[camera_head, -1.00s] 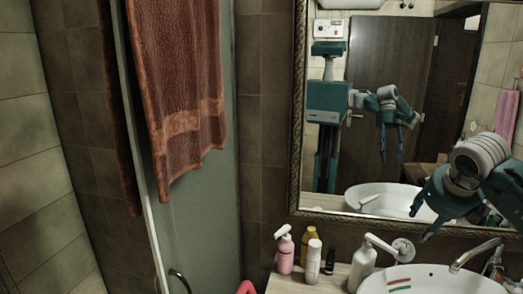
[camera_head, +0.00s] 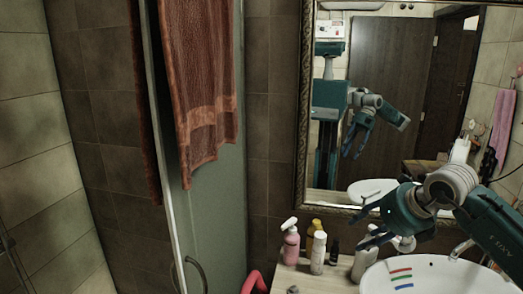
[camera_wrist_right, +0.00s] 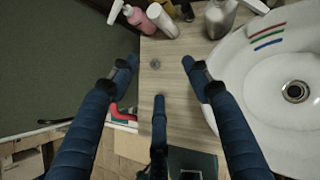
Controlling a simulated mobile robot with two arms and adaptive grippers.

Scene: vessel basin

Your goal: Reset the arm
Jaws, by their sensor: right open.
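My right gripper (camera_head: 358,230) comes in from the right, in front of the mirror's lower edge and above the counter by the basin. Its dark blue fingers are spread and hold nothing. In the right wrist view my right gripper (camera_wrist_right: 160,75) shows its fingers apart, with the wooden counter (camera_wrist_right: 172,90) below and nothing between them. My left gripper is not in view.
The white basin (camera_head: 428,278) with coloured strips is right of the counter. A pink spray bottle (camera_head: 291,246), a white bottle (camera_head: 317,253) and a yellow bottle (camera_head: 309,236) stand by the wall. The mirror (camera_head: 390,60) and towel (camera_head: 200,85) are behind and left.

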